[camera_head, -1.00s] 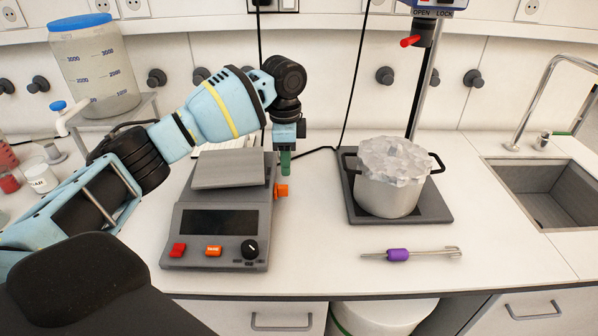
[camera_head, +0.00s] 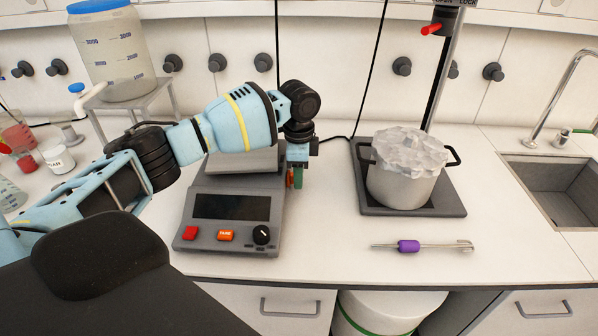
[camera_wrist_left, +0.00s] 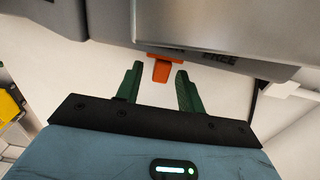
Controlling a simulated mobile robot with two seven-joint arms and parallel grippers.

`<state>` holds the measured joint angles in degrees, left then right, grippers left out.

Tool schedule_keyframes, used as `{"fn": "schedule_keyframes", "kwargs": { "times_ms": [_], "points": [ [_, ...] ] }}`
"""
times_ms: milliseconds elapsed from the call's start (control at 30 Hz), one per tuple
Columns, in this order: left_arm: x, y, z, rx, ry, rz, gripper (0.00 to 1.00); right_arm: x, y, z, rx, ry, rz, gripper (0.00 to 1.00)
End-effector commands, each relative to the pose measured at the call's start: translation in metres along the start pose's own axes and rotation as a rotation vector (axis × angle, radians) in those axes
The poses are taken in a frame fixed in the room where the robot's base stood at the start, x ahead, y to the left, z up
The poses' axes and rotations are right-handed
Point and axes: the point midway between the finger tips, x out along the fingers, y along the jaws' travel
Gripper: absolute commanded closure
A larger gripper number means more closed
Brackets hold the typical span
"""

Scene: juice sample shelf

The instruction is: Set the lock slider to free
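The lock slider is a small orange tab on the right side of the grey balance (camera_head: 233,206). In the left wrist view the lock slider (camera_wrist_left: 161,71) lies near the tips of my two green fingers, roughly between them, with a visible gap to each. A "FREE" label (camera_wrist_left: 219,59) is printed on the balance to the right of the slider. My left gripper (camera_wrist_left: 159,68) is open and empty. In the head view my left gripper (camera_head: 298,178) is beside the balance's right side and mostly hides the slider. My right gripper is not in view.
A pot with a crumpled foil-like cover (camera_head: 402,185) stands on a dark plate to the right. A purple-handled tool (camera_head: 409,246) lies in front of it. A sink (camera_head: 560,195) is at the far right. Bare counter lies between balance and pot.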

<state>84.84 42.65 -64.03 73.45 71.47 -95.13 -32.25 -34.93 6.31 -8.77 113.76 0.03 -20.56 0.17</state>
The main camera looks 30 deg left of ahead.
Motion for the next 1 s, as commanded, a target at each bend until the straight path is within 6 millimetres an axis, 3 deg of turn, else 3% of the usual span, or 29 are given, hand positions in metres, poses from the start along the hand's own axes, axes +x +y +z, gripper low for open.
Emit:
{"fn": "schedule_keyframes", "kwargs": {
  "times_ms": [167,500,767,1000],
  "points": [
    [0.000,0.000,0.000,-0.001,0.000,0.000,0.62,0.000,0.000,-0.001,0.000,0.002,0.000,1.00],
    [0.000,0.000,0.000,-0.001,0.000,0.000,1.00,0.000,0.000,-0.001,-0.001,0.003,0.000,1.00],
    [0.000,-0.002,0.000,-0.001,0.000,0.000,1.00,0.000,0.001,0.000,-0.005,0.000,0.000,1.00],
    [0.004,-0.027,-0.001,-0.004,0.000,0.000,1.00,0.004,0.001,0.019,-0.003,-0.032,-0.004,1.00]
  ]
}}
